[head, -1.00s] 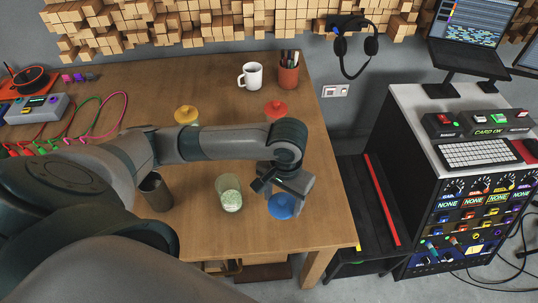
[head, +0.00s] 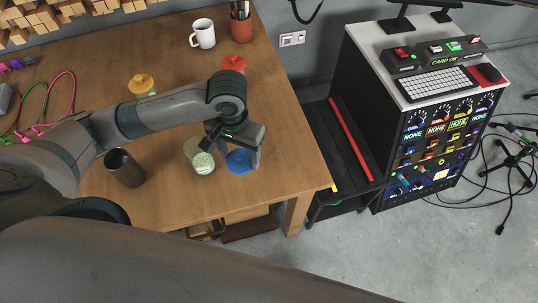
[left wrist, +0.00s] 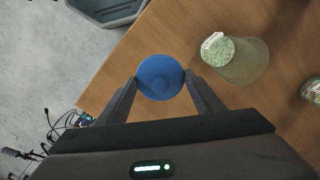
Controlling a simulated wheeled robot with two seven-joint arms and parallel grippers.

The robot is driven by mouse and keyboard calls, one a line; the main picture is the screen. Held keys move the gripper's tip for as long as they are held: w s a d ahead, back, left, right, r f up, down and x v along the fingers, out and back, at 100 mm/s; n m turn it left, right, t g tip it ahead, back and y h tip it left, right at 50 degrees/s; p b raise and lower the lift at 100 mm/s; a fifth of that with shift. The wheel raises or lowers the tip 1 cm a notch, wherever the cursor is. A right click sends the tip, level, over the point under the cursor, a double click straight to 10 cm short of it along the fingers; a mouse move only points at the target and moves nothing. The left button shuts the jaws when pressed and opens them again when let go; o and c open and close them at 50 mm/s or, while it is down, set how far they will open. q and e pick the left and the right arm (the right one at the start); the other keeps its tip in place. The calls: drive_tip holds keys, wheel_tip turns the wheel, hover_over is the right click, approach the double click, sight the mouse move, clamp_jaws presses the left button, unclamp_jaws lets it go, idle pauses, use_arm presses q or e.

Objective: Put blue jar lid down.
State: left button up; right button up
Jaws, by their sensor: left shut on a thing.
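The blue jar lid (head: 239,162) is between the fingers of my left gripper (head: 238,143). In the left wrist view the round blue lid (left wrist: 160,77) sits between both fingertips of the gripper (left wrist: 160,86), which touch its opposite sides. The wooden table top lies beneath it; I cannot tell whether the lid touches the table. A glass jar with pale green contents (head: 203,162) stands just left of the lid in the head view. The jar also shows right of the lid in the left wrist view (left wrist: 238,60). My right gripper is not in view.
A red lid (head: 233,63) and a yellow lid (head: 142,84) are farther back on the wooden table (head: 285,150). A dark cup (head: 125,168) stands at the left. A white mug (head: 202,33) is at the back. Bare table lies right of the blue lid.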

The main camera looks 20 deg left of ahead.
use_arm(q)
drive_tip(key=shift+d+r+m, duration=0.1)
drive_tip(key=shift+d+m, duration=0.35)
drive_tip(key=shift+m, duration=0.15)
drive_tip(key=s+d+r+m, duration=0.1)
drive_tip(key=d+r+m, duration=0.1)
drive_tip(key=d+m, duration=0.8)
drive_tip(key=shift+s+d+r+m+b, duration=0.15)
drive_tip(key=shift+s+r+m+b, duration=0.2)
drive_tip(key=shift+m, duration=3.75)
drive_tip(key=shift+w, duration=0.1)
drive_tip(key=w+a+f, duration=0.2)
drive_tip(key=w, duration=0.1)
drive_tip(key=w+a+f+p, duration=0.1)
drive_tip(key=w+a+f, duration=0.1)
drive_tip(key=w, duration=0.1)
drive_tip(key=w+a+f+p, duration=0.1)
drive_tip(key=w+a+f, duration=0.1)
drive_tip(key=w+f, duration=0.1)
drive_tip(key=shift+w, duration=0.55)
